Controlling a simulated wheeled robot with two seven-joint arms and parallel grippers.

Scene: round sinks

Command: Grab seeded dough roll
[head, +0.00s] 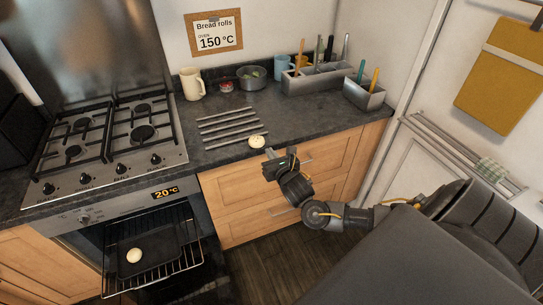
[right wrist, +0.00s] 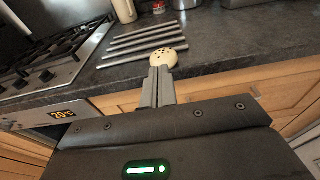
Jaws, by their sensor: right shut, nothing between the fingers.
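A pale round seeded dough roll (head: 257,141) lies near the counter's front edge, just in front of the metal bars. It shows dark specks in the right wrist view (right wrist: 163,58). My right gripper (head: 268,152) is shut and empty, its fingertips close in front of the roll. In the right wrist view its closed fingers (right wrist: 159,74) overlap the roll's lower edge; I cannot tell whether they touch it. A second pale roll (head: 134,255) lies on the dark tray (head: 155,262) in the open oven. My left gripper is not in view.
Several metal bars (head: 228,128) lie on the dark counter (head: 310,122) left of the roll. A mug (head: 191,84), a pot (head: 252,77) and utensil holders (head: 318,78) stand at the back. The gas stove (head: 105,130) is at left; the oven rack (head: 185,262) sticks out below.

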